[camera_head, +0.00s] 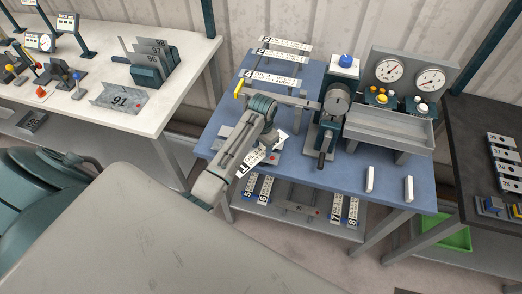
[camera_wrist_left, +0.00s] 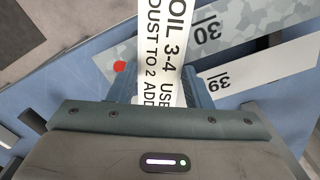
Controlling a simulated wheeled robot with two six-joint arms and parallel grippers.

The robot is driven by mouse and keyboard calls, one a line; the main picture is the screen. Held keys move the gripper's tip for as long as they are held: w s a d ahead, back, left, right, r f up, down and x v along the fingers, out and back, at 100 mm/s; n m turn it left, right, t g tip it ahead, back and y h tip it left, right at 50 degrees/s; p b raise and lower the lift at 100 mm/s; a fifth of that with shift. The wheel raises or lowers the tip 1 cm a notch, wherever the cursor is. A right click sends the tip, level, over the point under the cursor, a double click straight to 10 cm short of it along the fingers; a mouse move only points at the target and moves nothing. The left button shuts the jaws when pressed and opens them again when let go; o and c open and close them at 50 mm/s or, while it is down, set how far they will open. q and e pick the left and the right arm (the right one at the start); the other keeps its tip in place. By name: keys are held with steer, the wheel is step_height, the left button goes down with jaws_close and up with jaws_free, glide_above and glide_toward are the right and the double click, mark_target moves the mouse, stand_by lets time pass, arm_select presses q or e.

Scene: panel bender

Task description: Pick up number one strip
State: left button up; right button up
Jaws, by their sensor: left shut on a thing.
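The number one strip (camera_head: 246,166) is white with black print and slants under my left wrist in the head view, its "1" at the lower left end. My left gripper (camera_head: 268,141) is shut on it above the blue table. In the left wrist view the strip (camera_wrist_left: 160,45) runs between the two fingers (camera_wrist_left: 160,90), showing words such as "OIL 3-4"; its number is out of that frame. My wrist hides part of the strip in the head view. My right gripper is not in view.
On the blue table (camera_head: 350,180), strips 2, 3 and 4 (camera_head: 270,79) lie at the back left. A dark press-like device (camera_head: 333,105) and a gauge panel (camera_head: 405,75) stand right of my gripper. Strips 5, 6, 7 and 8 lie on the lower shelf (camera_head: 282,215).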

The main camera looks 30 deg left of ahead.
mark_target(259, 161)
arm_select(q)
jaws_close()
steer(key=shift+r+b, duration=0.55)
steer(key=shift+b, duration=0.05)
steer(key=shift+s+r+b, duration=0.2)
steer(key=shift+r+b, duration=0.2)
steer(key=shift+r, duration=0.1)
steer(key=shift+s+r+b, duration=0.2)
steer(key=shift+r+b, duration=0.15)
steer(key=shift+r, duration=0.15)
steer(key=s, duration=0.1)
steer(key=s+d+b, duration=0.1)
steer(key=s, duration=0.1)
steer(key=shift+s+r, duration=0.1)
steer(key=shift+s, duration=0.15)
steer(key=s+d+r+p, duration=0.1)
steer(key=s+d+p, duration=0.1)
steer(key=s, duration=0.9)
steer(key=shift+d+r, duration=0.35)
steer(key=shift+d, duration=0.1)
steer(key=shift+s, duration=0.1)
steer(key=o, duration=1.3)
jaws_free()
steer(key=shift+o, duration=0.3)
